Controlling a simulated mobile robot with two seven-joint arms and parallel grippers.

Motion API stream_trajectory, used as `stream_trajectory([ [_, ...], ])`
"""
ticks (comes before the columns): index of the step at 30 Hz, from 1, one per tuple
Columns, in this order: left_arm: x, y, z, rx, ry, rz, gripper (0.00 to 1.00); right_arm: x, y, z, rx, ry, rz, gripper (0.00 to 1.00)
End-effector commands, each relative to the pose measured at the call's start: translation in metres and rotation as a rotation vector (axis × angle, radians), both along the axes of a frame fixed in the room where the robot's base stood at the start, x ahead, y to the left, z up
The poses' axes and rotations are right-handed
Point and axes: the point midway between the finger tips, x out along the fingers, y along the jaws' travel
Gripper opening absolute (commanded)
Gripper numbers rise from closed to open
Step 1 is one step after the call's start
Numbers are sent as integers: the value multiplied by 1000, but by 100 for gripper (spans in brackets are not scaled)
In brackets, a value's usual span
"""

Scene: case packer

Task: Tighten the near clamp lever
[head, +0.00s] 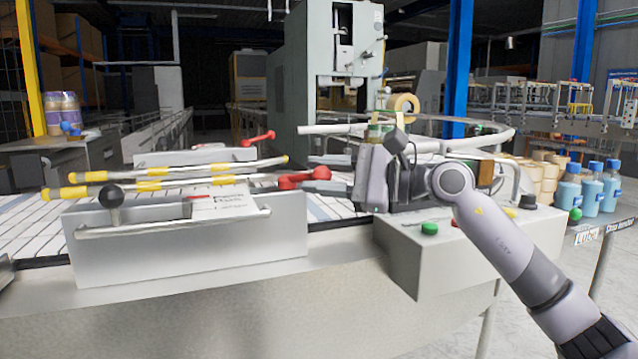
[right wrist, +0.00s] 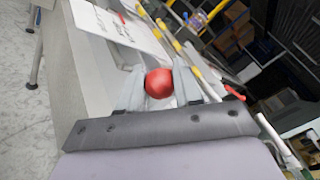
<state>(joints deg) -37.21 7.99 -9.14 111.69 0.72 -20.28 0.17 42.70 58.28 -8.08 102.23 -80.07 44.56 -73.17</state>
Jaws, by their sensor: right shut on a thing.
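The near clamp lever (head: 290,181) is red with a round knob and sits at the right end of the near guide rail, above the conveyor. My right gripper (head: 320,174) reaches it from the right and is shut on its knob. In the right wrist view the red knob (right wrist: 159,84) lies between the two grey fingers of that gripper (right wrist: 158,88). The lever's pivot is partly hidden. A second red lever (head: 259,138) stands farther back, clear of the gripper. My left gripper is in neither view.
Two yellow-banded rails (head: 190,170) run over the conveyor. A grey side panel (head: 190,250) with a black knob (head: 111,196) stands in front. A control box (head: 440,262) with a green button (head: 429,229) lies below my right arm. Blue-capped bottles (head: 591,188) stand at the right.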

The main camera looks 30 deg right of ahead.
Motion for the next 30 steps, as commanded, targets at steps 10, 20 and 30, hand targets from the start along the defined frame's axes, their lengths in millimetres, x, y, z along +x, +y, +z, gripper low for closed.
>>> stream_trajectory([
  [10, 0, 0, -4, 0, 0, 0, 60, 6, -17, 1, 4, -1, 188, 0],
  [20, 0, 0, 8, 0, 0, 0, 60, 13, -29, 2, 1, 1, 359, 0],
  [30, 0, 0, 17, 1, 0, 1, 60, 17, -35, 1, -1, 0, 448, 0],
])
